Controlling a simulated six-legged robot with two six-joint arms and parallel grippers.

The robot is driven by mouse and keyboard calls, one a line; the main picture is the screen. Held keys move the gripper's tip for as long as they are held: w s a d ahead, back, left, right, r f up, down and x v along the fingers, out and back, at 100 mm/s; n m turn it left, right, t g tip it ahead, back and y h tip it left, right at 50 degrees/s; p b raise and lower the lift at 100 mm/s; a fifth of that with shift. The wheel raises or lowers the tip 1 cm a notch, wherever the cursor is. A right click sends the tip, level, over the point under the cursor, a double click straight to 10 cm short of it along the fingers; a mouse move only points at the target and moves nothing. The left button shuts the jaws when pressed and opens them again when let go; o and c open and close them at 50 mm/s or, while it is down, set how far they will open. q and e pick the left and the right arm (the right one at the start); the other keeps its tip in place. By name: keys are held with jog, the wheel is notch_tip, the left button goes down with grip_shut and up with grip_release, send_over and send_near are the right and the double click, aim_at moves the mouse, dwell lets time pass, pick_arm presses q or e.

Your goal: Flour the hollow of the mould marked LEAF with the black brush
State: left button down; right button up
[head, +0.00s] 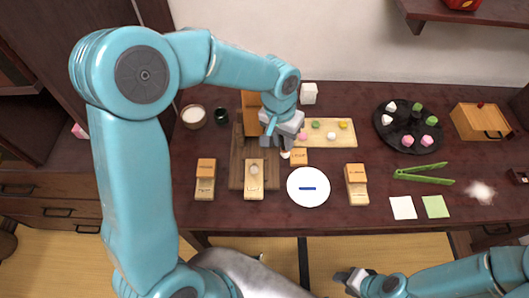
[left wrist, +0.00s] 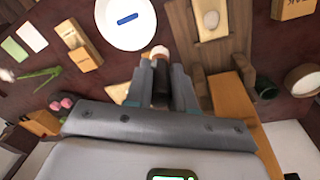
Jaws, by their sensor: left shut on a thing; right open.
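My left gripper (head: 287,140) is shut on the black brush (left wrist: 160,90), whose dark handle shows between the fingers. Its pale tip (left wrist: 160,52) points down near the tabletop, just left of a small lettered wooden block (head: 299,157); contact cannot be told. Wooden moulds stand along the front: a left one (head: 205,190), a middle one (head: 254,190) with a pale oval in its hollow (left wrist: 211,19), and a right one (head: 357,190). The lettering is too small to read surely, so I cannot tell which is LEAF. My right gripper (head: 350,278) is open and empty, low in front of the table.
A white plate (head: 308,202) with a blue bar lies between the moulds. A sweets board (head: 345,138) is behind it. A white-filled bowl (head: 193,117) and dark cup (head: 221,116) stand back left. A black round tray (head: 380,118), green tongs (head: 423,173) and wooden box (head: 478,121) are right.

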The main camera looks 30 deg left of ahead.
dwell(0.5)
pick_arm(q)
jog(key=shift+g+y, duration=0.4)
jog(key=shift+y, duration=0.2)
jog(key=shift+s+a+f+b, duration=0.6)
jog(key=shift+a+f+b, duration=0.65)
jog(key=shift+f, duration=0.1)
jog(key=shift+s+a+f+b, duration=0.55)
jog(key=shift+a+f+b, duration=0.6)
jog(key=shift+f, duration=0.25)
jog(key=shift+s+a+f+b, duration=0.6)
jog(key=shift+a+f+b, duration=0.55)
jog(key=shift+a+f, duration=0.2)
jog(key=shift+f+b, duration=1.05)
jog(key=shift+f, duration=0.1)
jog(key=shift+w+d+r, duration=0.1)
jog(key=shift+d, duration=0.15)
jog(key=shift+a, duration=0.1)
jog(key=shift+s+a, duration=0.2)
jog(key=shift+a, duration=0.1)
